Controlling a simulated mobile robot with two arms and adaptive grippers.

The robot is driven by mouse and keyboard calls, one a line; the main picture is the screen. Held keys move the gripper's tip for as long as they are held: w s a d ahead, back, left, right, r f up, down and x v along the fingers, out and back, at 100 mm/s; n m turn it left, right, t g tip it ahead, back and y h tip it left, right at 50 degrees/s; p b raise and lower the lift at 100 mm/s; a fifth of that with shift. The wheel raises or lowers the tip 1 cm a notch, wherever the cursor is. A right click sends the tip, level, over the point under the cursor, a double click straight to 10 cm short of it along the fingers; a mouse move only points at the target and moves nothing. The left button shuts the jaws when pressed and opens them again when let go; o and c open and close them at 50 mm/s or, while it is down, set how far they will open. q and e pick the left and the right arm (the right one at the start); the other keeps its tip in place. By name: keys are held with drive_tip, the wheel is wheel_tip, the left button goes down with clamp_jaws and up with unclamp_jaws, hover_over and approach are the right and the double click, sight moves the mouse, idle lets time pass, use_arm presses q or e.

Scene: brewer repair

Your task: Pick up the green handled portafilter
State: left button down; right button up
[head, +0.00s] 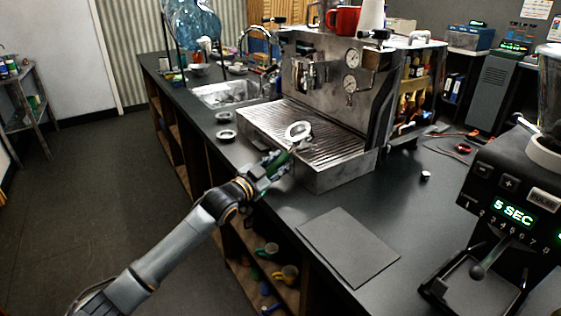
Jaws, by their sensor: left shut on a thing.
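My left gripper (272,166) is shut on the green handle of the portafilter (298,131). It holds the portafilter at the front edge of the espresso machine's drip tray (265,122). The portafilter's round metal head points up and away, over the slatted tray. I cannot tell whether the head touches the tray. The fingers hide most of the handle. My right gripper does not show.
The espresso machine (325,80) stands on the dark counter, with a red mug (343,20) on top. Two small round parts lie left of it, near a sink (228,93). A flat dark mat (348,247) and a grinder (512,190) are at the right front.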

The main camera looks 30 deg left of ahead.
sight(278, 161)
use_arm(q)
drive_tip(key=shift+r, duration=0.15)
drive_tip(key=shift+r, duration=0.4)
wheel_tip(278, 161, up, 3)
drive_tip(key=shift+s+d+f, duration=0.1)
drive_tip(key=shift+s+f, duration=0.05)
drive_tip(key=s+d+r, duration=0.6)
drive_tip(key=s+r, duration=0.3)
drive_tip(key=s, duration=0.3)
drive_tip(key=shift+s+r+b, duration=0.15)
drive_tip(key=shift+r+b, duration=0.05)
drive_tip(key=shift+b, duration=0.15)
drive_tip(key=c, duration=1.8)
unclamp_jaws()
clamp_jaws()
